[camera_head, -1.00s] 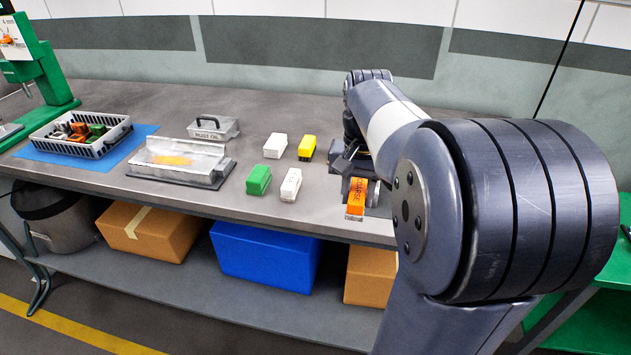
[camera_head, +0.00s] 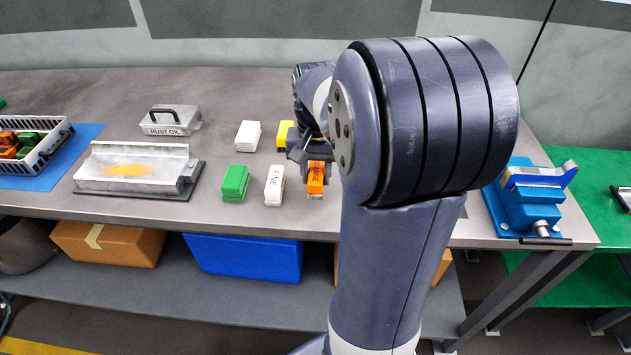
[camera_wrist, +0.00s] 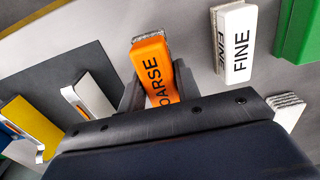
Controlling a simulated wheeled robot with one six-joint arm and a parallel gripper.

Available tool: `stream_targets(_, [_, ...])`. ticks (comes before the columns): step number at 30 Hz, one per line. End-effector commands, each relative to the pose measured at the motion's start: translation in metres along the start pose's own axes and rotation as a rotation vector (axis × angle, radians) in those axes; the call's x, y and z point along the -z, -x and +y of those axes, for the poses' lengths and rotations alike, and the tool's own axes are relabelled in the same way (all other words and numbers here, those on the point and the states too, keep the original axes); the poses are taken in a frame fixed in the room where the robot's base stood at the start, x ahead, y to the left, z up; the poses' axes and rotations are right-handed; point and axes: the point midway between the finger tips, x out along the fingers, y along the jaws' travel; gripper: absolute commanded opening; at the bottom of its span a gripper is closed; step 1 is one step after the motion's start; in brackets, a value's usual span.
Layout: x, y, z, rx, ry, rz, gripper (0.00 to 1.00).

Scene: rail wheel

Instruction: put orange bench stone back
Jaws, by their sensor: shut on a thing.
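The orange bench stone (camera_head: 317,177), marked COARSE, is held in my gripper (camera_head: 307,158) near the front edge of the grey workbench (camera_head: 225,85). In the wrist view the orange stone (camera_wrist: 152,62) stands between the two dark fingers of my gripper (camera_wrist: 157,85), its grey grit end pointing away. The lower part of the stone is hidden by the gripper body. I cannot tell whether the stone touches the bench. The white stone marked FINE (camera_head: 274,186) lies just left of it and also shows in the wrist view (camera_wrist: 236,42).
A green block (camera_head: 235,183), a white block (camera_head: 248,135) and a yellow block (camera_head: 285,134) lie nearby. A blue vise (camera_head: 530,200) sits right.

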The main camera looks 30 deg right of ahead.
Motion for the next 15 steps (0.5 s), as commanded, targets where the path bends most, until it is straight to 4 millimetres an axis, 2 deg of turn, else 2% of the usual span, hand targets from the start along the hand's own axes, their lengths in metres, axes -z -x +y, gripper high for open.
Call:
stream_targets(3, [-0.001, -0.019, 0.000, -0.001, 0.000, -0.003, 0.07])
stream_targets(6, [0.000, -0.027, 0.000, 0.000, 0.000, -0.001, 0.07])
stream_targets(15, [0.000, -0.029, 0.000, 0.000, 0.000, 0.000, 0.07])
